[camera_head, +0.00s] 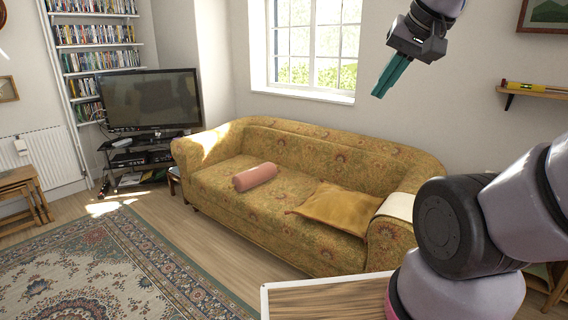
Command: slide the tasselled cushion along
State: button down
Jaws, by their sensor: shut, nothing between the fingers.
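The tasselled cushion (339,207) is a mustard-yellow, flat square with small tassels at its corners. It lies on the seat at the right part of the patterned yellow sofa (255,213). My gripper (381,93) is in the upper right of the head view, with teal fingers pointing down and to the left. The fingers are closed together with nothing between them. It is raised well above the sofa, in front of the wall beside the window, and does not touch the cushion.
A pink bolster (255,177) lies on the seat left of the cushion, with bare seat between them. A pale cloth (397,206) drapes the right armrest. A wooden-topped table (330,300) stands in the foreground. A patterned rug (110,262) covers the floor at left.

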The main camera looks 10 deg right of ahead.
aim_at(350, 211)
jog(key=i+u, duration=0.25)
jog(key=i, duration=0.3)
jog(key=i+u, duration=0.3)
jog(key=i, duration=0.2)
jog(key=i+z, duration=0.5)
jog(key=i+j+z, duration=0.25)
jog(key=i+z, duration=0.2)
jog(key=i, duration=0.05)
